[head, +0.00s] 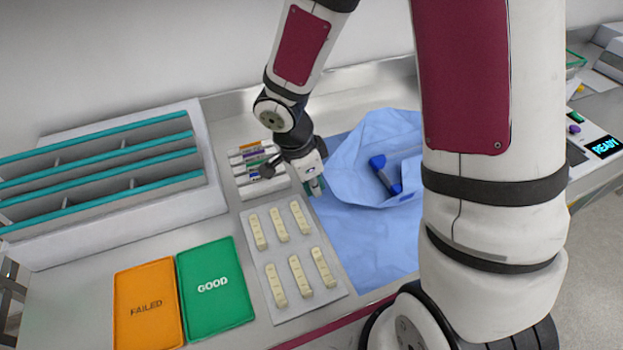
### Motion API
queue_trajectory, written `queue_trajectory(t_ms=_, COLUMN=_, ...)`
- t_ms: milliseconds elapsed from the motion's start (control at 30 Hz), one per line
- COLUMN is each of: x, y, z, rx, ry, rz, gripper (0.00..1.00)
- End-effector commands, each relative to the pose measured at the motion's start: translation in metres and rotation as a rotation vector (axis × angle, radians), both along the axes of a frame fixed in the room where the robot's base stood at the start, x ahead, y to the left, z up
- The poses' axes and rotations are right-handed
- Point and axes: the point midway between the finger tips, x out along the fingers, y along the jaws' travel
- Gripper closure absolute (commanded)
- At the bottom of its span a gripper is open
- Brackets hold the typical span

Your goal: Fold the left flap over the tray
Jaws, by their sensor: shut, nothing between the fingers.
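A light blue wrap (352,233) lies spread on the counter, its right side hidden behind my arm. A folded, raised part of the wrap (372,135) stands up toward the back. A dark blue object (384,176) lies on the wrap beside this fold. I cannot make out a tray under or in the wrap. My gripper (316,190) is shut and empty, pointing down at the left edge of the wrap. Whether its fingertips touch the cloth, I cannot tell.
A pale board with several cream strips (295,275) lies just left of the wrap. A small rack (249,160) stands behind it. Orange FAILED (147,308) and green GOOD (214,294) mats lie front left. A grey divided bin (100,175) stands at the back left.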

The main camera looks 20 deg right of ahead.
Motion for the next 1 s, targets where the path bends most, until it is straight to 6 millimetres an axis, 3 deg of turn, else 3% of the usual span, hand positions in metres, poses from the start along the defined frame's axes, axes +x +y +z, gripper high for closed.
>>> queue_trajectory(t_ms=667, x=0.000, y=0.000, z=-0.006, rx=0.001, ry=-0.001, rz=-0.001, gripper=1.00)
queue_trajectory(t_ms=1000, x=-0.001, y=-0.023, z=-0.001, rx=-0.001, ry=-0.001, rz=-0.005, gripper=1.00)
